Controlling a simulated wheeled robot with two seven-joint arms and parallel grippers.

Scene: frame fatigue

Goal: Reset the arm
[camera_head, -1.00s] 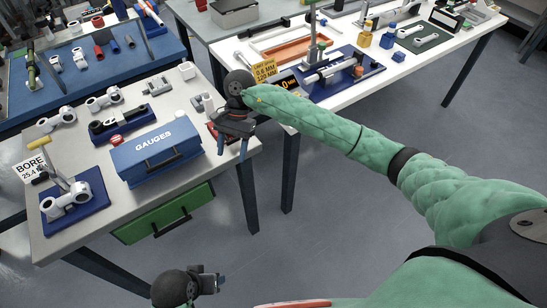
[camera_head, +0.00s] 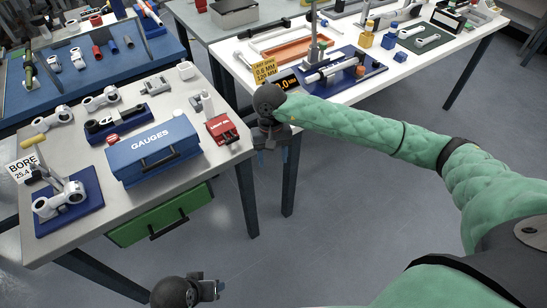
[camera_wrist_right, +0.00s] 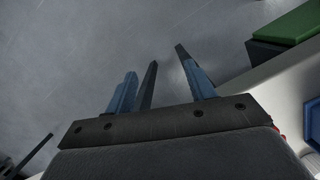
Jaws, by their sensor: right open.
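My right gripper (camera_head: 270,158) hangs in the gap between the grey gauge table (camera_head: 85,240) and the white table (camera_head: 350,90), just off the grey table's right edge. In the right wrist view its fingers (camera_wrist_right: 162,75) are spread apart with only grey floor between them, so it is open and empty. My right arm, in a green quilted sleeve, reaches in from the right. My left gripper (camera_head: 212,289) shows at the bottom edge of the head view; its jaw opening is not clear.
A blue GAUGES box (camera_head: 155,158) and a red block (camera_head: 222,129) stand on the grey table, close to my right gripper. A green drawer (camera_head: 160,215) sits under that table. The white table holds an orange tray (camera_head: 285,50) and fixtures. The floor (camera_head: 370,210) in the middle is clear.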

